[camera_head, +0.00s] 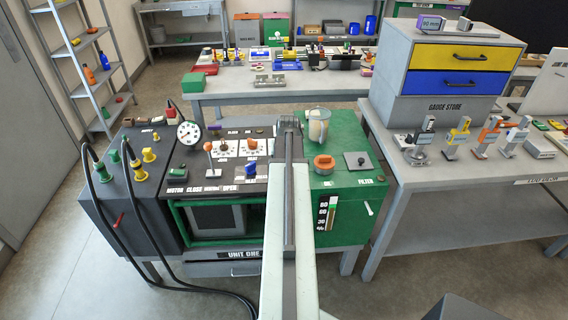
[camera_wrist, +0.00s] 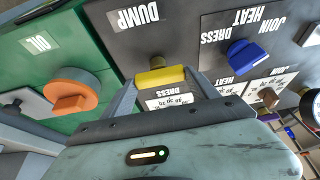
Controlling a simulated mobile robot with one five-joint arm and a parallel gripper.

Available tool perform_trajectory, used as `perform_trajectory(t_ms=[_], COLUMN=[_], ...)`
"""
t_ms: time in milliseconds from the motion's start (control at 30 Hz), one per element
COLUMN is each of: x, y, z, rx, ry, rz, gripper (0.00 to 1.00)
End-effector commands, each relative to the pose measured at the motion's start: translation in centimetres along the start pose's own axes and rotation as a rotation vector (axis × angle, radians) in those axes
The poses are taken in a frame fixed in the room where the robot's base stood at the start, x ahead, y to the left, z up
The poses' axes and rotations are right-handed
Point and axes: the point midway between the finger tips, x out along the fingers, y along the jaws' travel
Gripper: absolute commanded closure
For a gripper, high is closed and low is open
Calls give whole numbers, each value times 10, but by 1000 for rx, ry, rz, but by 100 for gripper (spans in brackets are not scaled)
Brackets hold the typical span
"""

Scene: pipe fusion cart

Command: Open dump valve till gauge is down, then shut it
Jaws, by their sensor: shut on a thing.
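The yellow dump valve knob (camera_wrist: 158,73) sits below the DUMP label (camera_wrist: 138,10) on the dark panel in the wrist view. My gripper (camera_wrist: 160,82) is shut on this knob, with one finger on each side. In the head view my gripper (camera_head: 290,124) is at the far edge of the panel, and my arm hides the knob. The round white gauge (camera_head: 189,132) stands at the panel's far left; its needle is too small to read. Part of the gauge (camera_wrist: 312,104) shows at the right edge of the wrist view.
A blue knob (camera_wrist: 246,56) and an orange oil knob (camera_wrist: 70,94) flank the dump valve. An orange-topped lever (camera_head: 208,147) stands left on the panel. A clear cup (camera_head: 319,124) stands on the green top at right. Black hoses (camera_head: 112,215) hang at the left.

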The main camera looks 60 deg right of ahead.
Motion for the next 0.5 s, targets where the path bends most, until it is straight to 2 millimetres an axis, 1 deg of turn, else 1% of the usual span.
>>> perform_trajectory(t_ms=[133,167,200,233,500], x=[0,0,0,0,0], y=[3,3,3,2,1], z=[2,2,2,2,0], rx=[-2,-3,-2,-2,-1], ry=[-5,-5,-5,-4,-2], rz=[6,7,6,6,3], gripper=[72,24,12,10,10])
